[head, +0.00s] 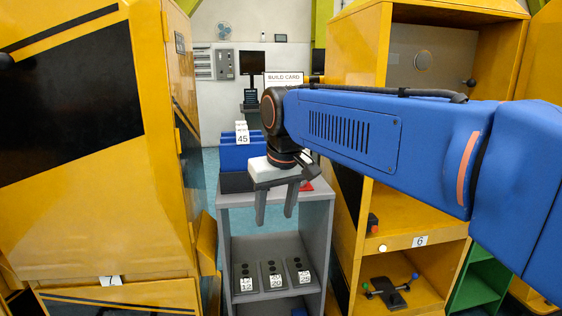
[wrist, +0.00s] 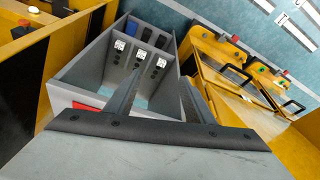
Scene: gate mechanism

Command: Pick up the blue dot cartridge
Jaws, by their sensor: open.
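Several dark cartridges with round dots and white number labels stand in a row on the grey cart's shelf; the middle cartridge (head: 273,273) also shows in the wrist view (wrist: 138,55). I cannot make out a blue dot on any of them. On a lower level in the wrist view are a blue block (wrist: 132,28) and dark blocks (wrist: 147,34); I cannot tell whether these are cartridges. My gripper (head: 275,212) is open and empty, fingers pointing down, in front of the grey cart's upper part and above the labelled row. It also shows in the wrist view (wrist: 160,88).
The grey cart (head: 325,232) has side walls and a top board around the shelf. A red item (head: 306,186) and blue bins (head: 240,156) are at its top. Yellow cabinets stand close on the left (head: 100,215) and right (head: 355,45).

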